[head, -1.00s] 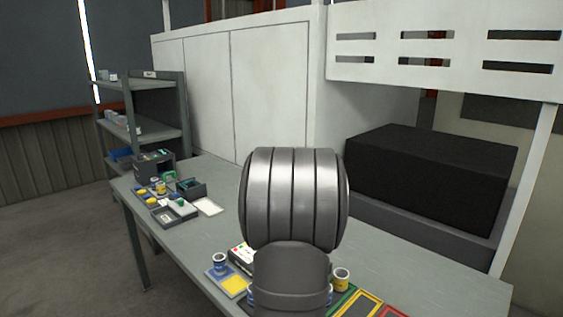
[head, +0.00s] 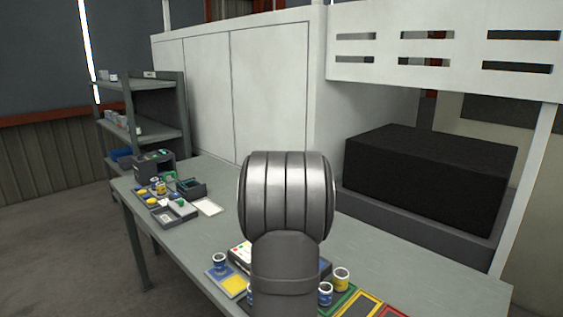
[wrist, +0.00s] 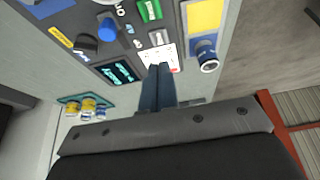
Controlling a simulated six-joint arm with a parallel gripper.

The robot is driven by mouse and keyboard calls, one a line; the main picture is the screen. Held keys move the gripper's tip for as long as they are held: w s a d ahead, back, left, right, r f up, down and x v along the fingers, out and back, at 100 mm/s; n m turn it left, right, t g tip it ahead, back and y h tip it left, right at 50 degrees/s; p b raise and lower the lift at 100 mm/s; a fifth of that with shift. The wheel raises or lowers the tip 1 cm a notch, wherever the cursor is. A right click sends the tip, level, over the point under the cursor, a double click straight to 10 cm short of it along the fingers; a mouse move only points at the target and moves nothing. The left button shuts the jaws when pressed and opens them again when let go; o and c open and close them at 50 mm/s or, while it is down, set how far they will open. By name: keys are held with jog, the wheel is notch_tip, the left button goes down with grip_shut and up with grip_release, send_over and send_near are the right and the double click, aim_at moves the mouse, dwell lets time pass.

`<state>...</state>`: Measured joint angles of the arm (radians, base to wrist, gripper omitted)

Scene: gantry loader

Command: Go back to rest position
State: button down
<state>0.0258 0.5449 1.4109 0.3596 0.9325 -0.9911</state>
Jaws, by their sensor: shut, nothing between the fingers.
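My gripper (wrist: 159,72) shows in the wrist view, with its two dark fingers together and nothing between them. It is above the bench top, its fingertips over a white card area beside a control box (wrist: 120,50) with a blue knob and a green button. I cannot tell the height of the fingertips above it. In the head view my arm's links stand in the middle of the picture and hide the gripper.
The bench (head: 385,262) holds a blue can (head: 219,262), another blue can (head: 325,294), a yellow can (head: 341,279) and coloured mats (head: 360,304). Trays and a dark box (head: 153,166) stand at its far left. A black block (head: 430,180) stands behind; a shelf (head: 140,85) is left.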

jog(key=v, duration=0.6)
jog(key=shift+r, duration=0.2)
jog(key=shift+s+d+f, duration=0.1)
jog(key=shift+s+d+f+t+y, duration=0.15)
jog(key=shift+d+f+t+y, duration=0.05)
jog(key=shift+f+t+y, duration=0.35)
jog(key=shift+s+d+f+t+y, duration=0.15)
jog(key=shift+d+f+t+y, duration=0.05)
jog(key=shift+f+t+y, duration=0.35)
jog(key=shift+s+d+f+t+y, duration=0.15)
jog(key=shift+d+f+t+y, duration=0.1)
jog(key=shift+f+t+y, duration=0.25)
